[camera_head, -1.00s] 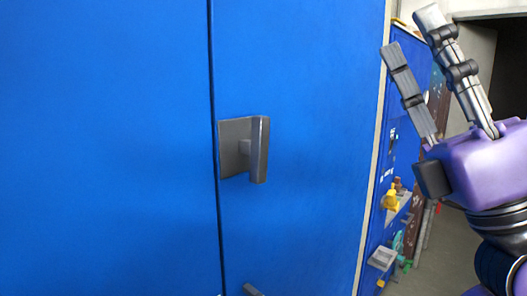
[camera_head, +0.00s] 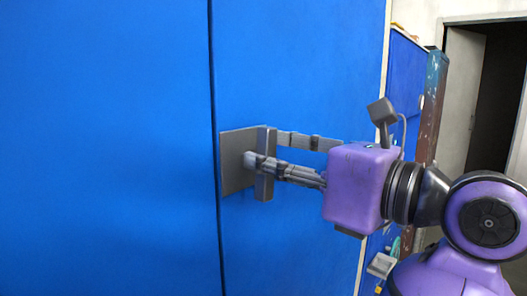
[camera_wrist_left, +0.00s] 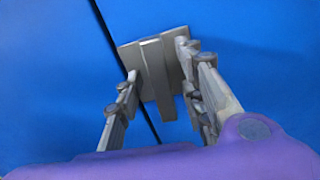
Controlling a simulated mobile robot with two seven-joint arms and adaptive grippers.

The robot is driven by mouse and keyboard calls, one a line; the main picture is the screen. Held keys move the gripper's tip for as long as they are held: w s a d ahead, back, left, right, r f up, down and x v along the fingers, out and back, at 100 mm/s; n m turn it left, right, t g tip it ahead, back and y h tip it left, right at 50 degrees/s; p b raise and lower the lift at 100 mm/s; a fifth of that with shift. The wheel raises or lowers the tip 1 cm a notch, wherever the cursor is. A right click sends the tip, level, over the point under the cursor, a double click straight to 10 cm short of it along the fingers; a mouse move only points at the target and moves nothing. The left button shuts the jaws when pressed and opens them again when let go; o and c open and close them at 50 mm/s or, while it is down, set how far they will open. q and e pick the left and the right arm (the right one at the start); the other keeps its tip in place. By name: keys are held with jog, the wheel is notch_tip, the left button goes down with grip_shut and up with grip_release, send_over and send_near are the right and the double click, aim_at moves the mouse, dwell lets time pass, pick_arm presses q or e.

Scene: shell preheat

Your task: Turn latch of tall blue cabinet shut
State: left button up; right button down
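The tall blue cabinet (camera_head: 110,150) fills the left and middle of the head view, its doors flush at a dark vertical seam. Its grey latch (camera_head: 265,185) is a square plate with a raised upright bar, just right of the seam. The latch also shows in the left wrist view (camera_wrist_left: 153,62). My left gripper (camera_head: 264,149) is at the latch with its fingers parted, one on either side of the bar. In the left wrist view the fingers (camera_wrist_left: 157,60) flank the bar; whether either touches it I cannot tell. My right gripper is in neither view.
A second blue panel (camera_head: 402,80) stands beyond the cabinet's right edge. A small grey tray (camera_head: 381,265) juts out low there, partly behind my arm. An open doorway (camera_head: 495,100) is at the far right.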

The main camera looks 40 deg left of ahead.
pick_arm(q)
jog(key=shift+a+r, duration=0.1)
jog(key=shift+a, duration=0.8)
jog(key=shift+c, duration=0.5)
grip_shut()
jog(key=shift+n+b, duration=0.3)
jog(key=shift+n, duration=0.2)
jog(key=shift+o, duration=0.5)
grip_release()
